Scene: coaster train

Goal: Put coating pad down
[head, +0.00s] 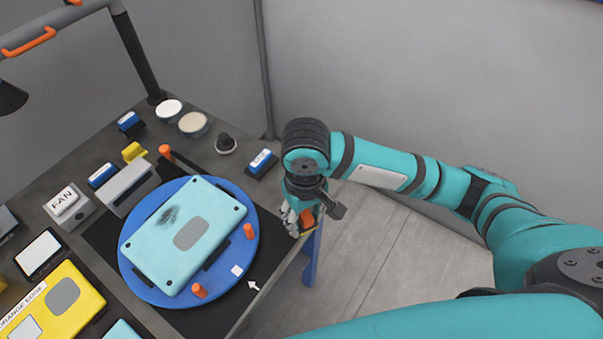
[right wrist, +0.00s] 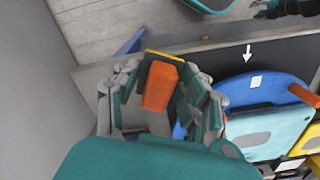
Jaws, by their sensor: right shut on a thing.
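My right gripper (head: 299,214) is shut on the coating pad (head: 307,216), an orange block with a thin black and yellow layer. In the right wrist view the pad (right wrist: 161,86) sits between the two fingers of my right gripper (right wrist: 160,100). In the head view it is at the right edge of the workbench, close to the blue table leg; I cannot tell whether it touches the bench.
A blue round turntable (head: 250,254) bears a light blue panel (head: 150,240) with a dark smudge, beside orange pegs (head: 250,231). A blue-topped block (head: 262,162) stands near the back right edge. Two round tins (head: 194,124) and a dark knob (head: 226,144) are behind.

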